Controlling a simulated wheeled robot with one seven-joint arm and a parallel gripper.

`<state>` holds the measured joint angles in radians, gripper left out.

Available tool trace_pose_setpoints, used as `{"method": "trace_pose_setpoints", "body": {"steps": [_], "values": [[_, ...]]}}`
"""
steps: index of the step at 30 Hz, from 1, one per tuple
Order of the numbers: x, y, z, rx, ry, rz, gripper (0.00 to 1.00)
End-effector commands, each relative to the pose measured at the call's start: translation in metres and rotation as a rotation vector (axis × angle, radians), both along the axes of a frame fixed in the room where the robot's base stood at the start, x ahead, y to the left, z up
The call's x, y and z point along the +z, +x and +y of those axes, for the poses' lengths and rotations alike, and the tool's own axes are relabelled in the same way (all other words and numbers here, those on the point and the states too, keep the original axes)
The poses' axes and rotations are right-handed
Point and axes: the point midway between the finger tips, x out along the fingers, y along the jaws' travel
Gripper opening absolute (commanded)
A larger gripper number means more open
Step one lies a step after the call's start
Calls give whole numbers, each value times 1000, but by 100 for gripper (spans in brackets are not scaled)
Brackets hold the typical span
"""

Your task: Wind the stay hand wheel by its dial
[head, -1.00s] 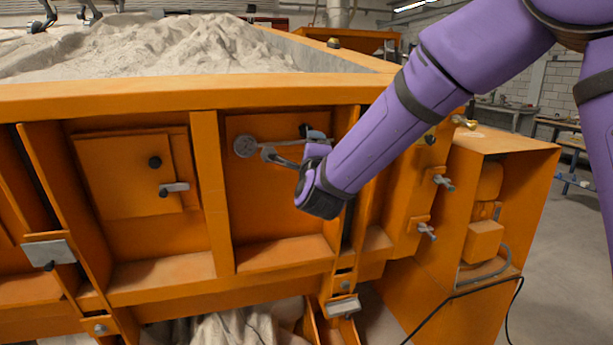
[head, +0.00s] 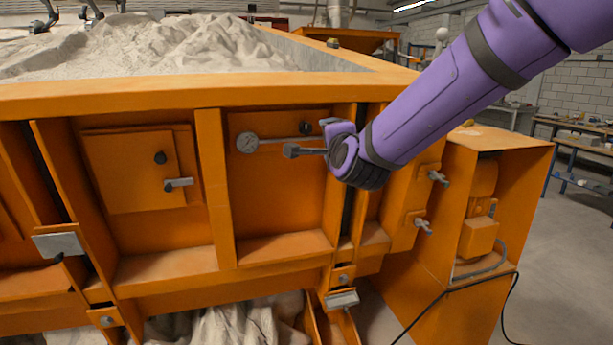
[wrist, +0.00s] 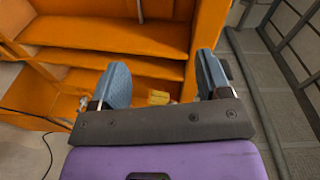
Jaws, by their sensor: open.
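A small round grey dial (head: 247,143) with a pale face is on the orange front panel in the head view. A thin rod runs right from it towards a black knob (head: 306,129). I cannot make out a separate hand wheel; my gripper and arm cover the area right of the rod. My gripper (head: 308,138) is in front of the panel, right of the dial and apart from it. In the wrist view my gripper (wrist: 160,68) has its two blue-grey fingers wide apart, with nothing held between them and orange structure beyond.
The orange sandbed frame (head: 150,96) holds pale sand (head: 170,45). A hatch (head: 130,170) with a knob and latch is on the left. Clamp handles (head: 438,178) are on the right, beside an orange cabinet (head: 510,190). A black cable (head: 440,300) hangs lower right. Floor is free at right.

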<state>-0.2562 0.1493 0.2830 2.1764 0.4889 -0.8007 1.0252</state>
Motion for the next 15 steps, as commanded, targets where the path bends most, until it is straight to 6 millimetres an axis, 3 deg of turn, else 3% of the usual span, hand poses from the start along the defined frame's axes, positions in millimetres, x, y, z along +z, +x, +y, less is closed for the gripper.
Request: {"method": "trace_pose_setpoints", "body": {"steps": [8,15], "values": [[20,-52,-56,105,-361,130,71],[19,-120,-114,217,-698,281,71]]}}
